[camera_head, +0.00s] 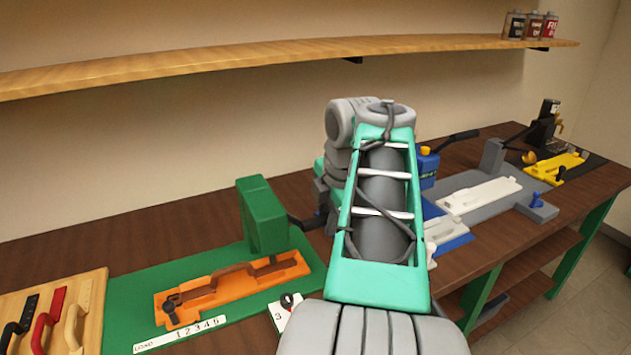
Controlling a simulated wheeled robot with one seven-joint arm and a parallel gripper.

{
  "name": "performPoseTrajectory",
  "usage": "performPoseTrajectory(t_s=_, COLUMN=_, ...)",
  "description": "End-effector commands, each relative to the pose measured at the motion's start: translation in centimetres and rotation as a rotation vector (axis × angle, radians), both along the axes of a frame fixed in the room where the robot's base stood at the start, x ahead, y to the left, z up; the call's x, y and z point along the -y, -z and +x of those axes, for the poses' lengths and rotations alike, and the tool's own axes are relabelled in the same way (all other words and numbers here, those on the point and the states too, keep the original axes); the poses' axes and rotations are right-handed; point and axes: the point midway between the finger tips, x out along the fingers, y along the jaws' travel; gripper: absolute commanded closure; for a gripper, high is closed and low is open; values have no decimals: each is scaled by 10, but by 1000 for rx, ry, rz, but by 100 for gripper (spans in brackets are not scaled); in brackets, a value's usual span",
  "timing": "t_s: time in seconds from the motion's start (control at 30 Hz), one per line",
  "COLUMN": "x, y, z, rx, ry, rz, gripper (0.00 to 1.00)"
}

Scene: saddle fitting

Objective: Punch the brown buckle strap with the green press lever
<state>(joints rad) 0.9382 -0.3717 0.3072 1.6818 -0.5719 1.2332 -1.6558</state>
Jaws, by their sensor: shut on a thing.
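The green press (263,215) stands on a green base (120,305) at left centre. Its dark lever (302,223) sticks out to the right and runs behind my arm. The brown buckle strap (232,271) lies along an orange holder (205,300) in front of the press, with a dark buckle end (171,304) at the left. My gripper (322,195) is mostly hidden behind my arm, at the lever's outer end, and is shut on the lever. The fingertips and the lever's tip cannot be seen.
A numbered strip (180,334) and a card marked 3 (281,312) lie by the holder. A wooden rack (93,290) with black, red and cream pieces is at left.

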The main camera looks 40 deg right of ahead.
Motion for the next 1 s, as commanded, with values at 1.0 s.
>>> performPoseTrajectory(t_s=1.0, x=-5, y=54, z=-17, rx=-7, ry=2, rz=7, gripper=96)
